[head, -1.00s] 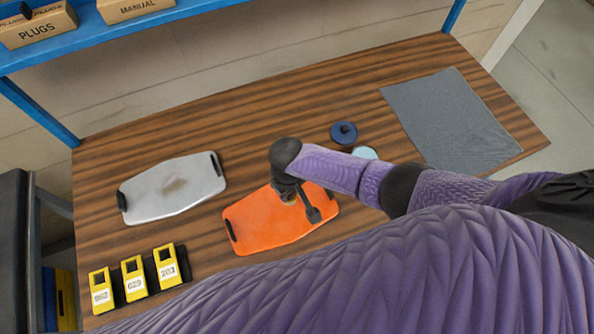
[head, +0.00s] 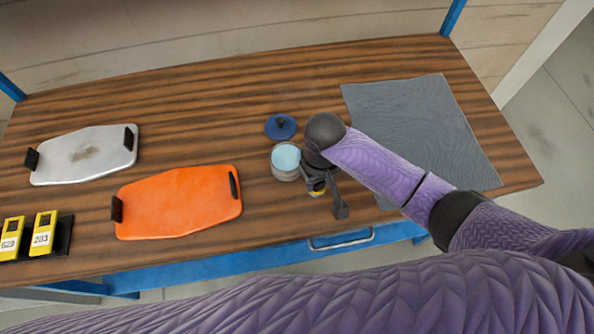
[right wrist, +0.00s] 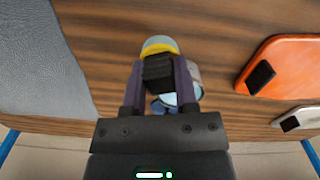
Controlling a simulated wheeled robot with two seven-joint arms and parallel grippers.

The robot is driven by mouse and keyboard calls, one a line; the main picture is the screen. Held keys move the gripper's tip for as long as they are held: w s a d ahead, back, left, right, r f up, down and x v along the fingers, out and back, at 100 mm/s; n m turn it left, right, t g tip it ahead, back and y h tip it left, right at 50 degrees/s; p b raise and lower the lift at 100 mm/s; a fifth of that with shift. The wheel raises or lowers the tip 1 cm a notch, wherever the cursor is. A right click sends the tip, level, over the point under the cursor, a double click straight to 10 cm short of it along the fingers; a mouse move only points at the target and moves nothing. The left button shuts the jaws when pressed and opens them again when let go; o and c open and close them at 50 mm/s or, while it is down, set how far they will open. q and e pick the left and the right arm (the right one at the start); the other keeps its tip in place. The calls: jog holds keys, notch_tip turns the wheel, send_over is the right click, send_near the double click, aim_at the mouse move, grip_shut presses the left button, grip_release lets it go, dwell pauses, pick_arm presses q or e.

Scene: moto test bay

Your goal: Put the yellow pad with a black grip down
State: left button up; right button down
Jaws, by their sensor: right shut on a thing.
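The yellow pad with a black grip (right wrist: 160,48) is between the fingers of my right gripper (right wrist: 158,85) in the right wrist view. Its black grip is in the jaws, and its yellow body with a pale bluish-grey face shows beyond. In the head view my right gripper (head: 328,190) is over the table, just right of an open tin, and a small yellow part of the pad (head: 317,190) shows beneath it. Most of the pad is hidden there by the gripper. I cannot tell whether the pad touches the table. My left gripper is not in view.
The open tin (head: 286,174) with pale blue contents stands close left of my gripper; its blue lid (head: 281,127) lies behind. An orange tray (head: 180,203), a silver tray (head: 85,155) and yellow numbered tags (head: 43,233) are left. A grey mat (head: 420,125) lies right.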

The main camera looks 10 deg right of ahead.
notch_tip(320, 180, down, 7)
jog(key=shift+a+r+b, duration=0.15)
jog(key=shift+r+b, duration=0.05)
jog(key=shift+b, duration=1.05)
jog(key=shift+f, duration=0.1)
jog(key=shift+c, duration=1.9)
grip_release()
